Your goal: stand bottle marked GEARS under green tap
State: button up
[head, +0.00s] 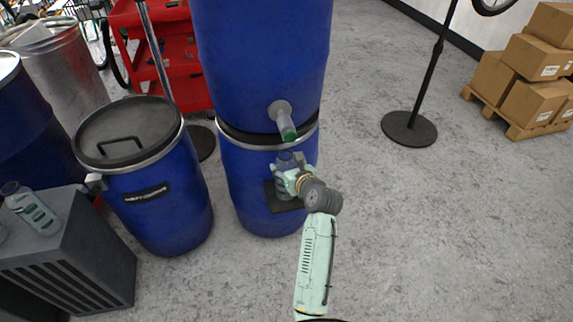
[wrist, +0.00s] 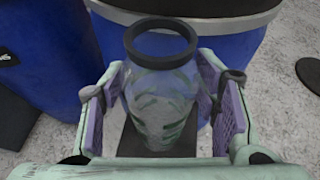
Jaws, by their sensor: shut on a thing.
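The green tap (head: 286,128) sticks out from the front of the upper blue drum (head: 262,60). My gripper (head: 286,182) is at the drum stack, below the tap. It is shut on a clear bottle (wrist: 160,100), which stands upright between the two finger pads in the wrist view. The bottle has a dark ring at its mouth and green marks on its side; I cannot read any word on it. A dark plate (head: 283,203) shows at the lower drum, below the bottle, and also in the wrist view (wrist: 150,145). I cannot tell whether the bottle touches the plate.
A lidded blue drum (head: 165,215) stands to the left. Another clear bottle with green marks (head: 32,212) is on a grey box (head: 75,235) at the far left. A stand base (head: 409,129) and boxes on a pallet (head: 525,115) are right. Floor at the lower right is clear.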

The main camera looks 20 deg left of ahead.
jog(key=o, duration=1.2)
jog(key=shift+f, duration=0.1)
jog(key=shift+o, duration=0.2)
jog(key=shift+s+d+r, duration=0.15)
jog(key=shift+r, duration=0.1)
jog(key=v, duration=1.1)
jog(key=shift+s+d, duration=0.2)
jog(key=shift+s, duration=0.05)
